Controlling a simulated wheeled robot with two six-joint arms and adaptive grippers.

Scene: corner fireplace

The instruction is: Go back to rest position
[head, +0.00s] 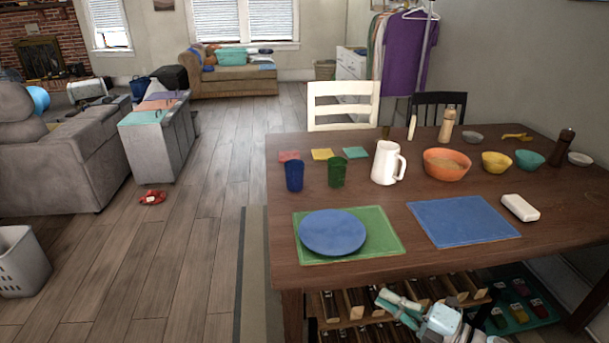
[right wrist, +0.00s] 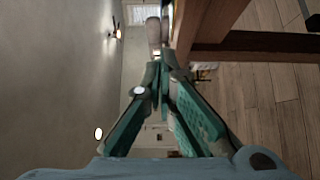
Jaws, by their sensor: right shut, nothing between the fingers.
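My right gripper (head: 388,302) is low at the front of the dining table (head: 240,0) in the head view, below the tabletop edge and in front of the shelf under it. In the right wrist view my right gripper (right wrist: 162,62) has its fingers together with nothing between them. The wooden table (right wrist: 208,30) edge and leg are close beside the fingertips there. My left gripper is in neither view.
On the dining table (head: 400,276) stand a white pitcher (head: 385,163), an orange bowl (head: 446,165) and a blue plate (head: 332,232) on a green placemat (head: 388,240). The floor (head: 200,220) left of the table is mostly clear.

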